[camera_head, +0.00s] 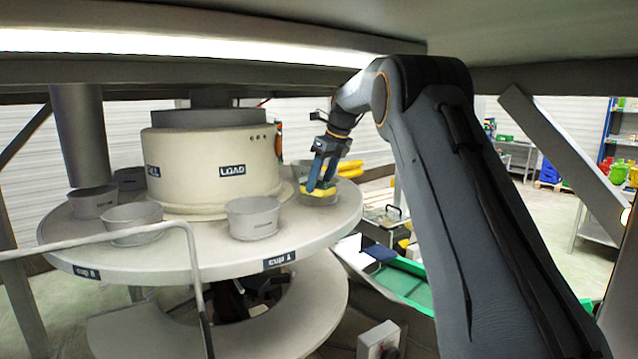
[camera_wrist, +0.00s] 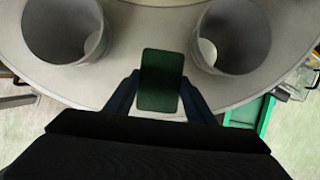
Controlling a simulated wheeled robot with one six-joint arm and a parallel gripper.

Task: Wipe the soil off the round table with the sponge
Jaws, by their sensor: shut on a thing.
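The round table (camera_head: 190,257) is pale grey and carries a ring of grey cups; its rim also shows in the wrist view (camera_wrist: 120,70). My gripper (camera_head: 321,181) is over the table's right side and is shut on the sponge (camera_head: 318,191). The sponge looks yellow in the head view. In the wrist view its dark green face (camera_wrist: 160,80) shows between my two fingers, near the table edge and between two cups. I cannot tell whether it touches the tabletop. I see no clear soil; any under the sponge is hidden.
Cups (camera_head: 253,217) (camera_head: 132,222) stand along the table, and two flank the sponge in the wrist view (camera_wrist: 62,30) (camera_wrist: 232,38). A cream drum (camera_head: 212,168) marked LOAD fills the middle. A metal rail (camera_head: 120,235) crosses the left front. A green tray (camera_head: 400,285) lies lower right.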

